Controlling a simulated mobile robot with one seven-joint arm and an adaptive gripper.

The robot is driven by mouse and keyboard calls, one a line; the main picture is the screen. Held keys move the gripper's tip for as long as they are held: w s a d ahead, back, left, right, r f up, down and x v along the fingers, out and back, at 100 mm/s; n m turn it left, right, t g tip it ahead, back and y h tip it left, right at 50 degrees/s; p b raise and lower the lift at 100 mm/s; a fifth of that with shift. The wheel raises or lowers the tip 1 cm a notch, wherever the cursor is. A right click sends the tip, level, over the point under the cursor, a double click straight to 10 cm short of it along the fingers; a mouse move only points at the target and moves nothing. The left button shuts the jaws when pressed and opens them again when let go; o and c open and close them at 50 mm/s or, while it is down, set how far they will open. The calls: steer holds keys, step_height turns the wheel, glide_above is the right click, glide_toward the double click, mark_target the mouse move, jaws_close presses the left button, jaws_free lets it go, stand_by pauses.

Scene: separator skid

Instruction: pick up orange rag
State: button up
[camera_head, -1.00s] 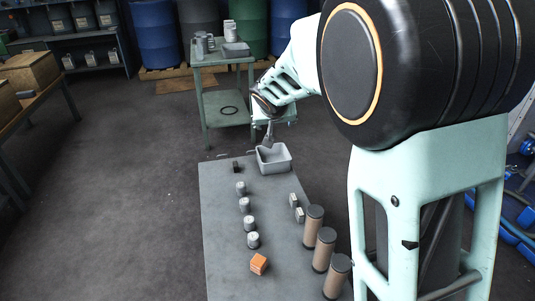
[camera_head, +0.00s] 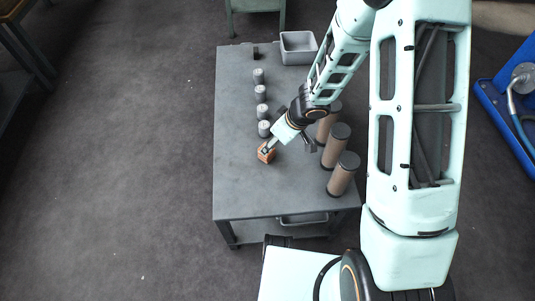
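The orange rag (camera_head: 265,157) is a small folded block on the grey table, left of the brown cylinders. My gripper (camera_head: 268,149) reaches down to it from the upper right, and its fingertips overlap the rag's upper part. Part of the rag is hidden behind the fingers. I cannot tell whether the fingers are closed on it or only beside it. The rag appears to be at table height.
The grey table (camera_head: 235,185) has free room at its left and front. Silver canisters (camera_head: 262,111) stand in a row behind the rag. Brown cylinders (camera_head: 343,174) stand to the right. A grey bin (camera_head: 298,48) and a small black object (camera_head: 255,53) are at the back.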

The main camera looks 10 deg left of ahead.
steer(key=b+x, duration=0.5)
steer(key=x, duration=0.3)
steer(key=shift+w, duration=0.2)
steer(key=shift+c, duration=0.4)
steer(key=c, duration=1.3)
steer(key=shift+r, duration=0.15)
step_height(320, 180, up, 28)
steer(key=p, duration=2.4)
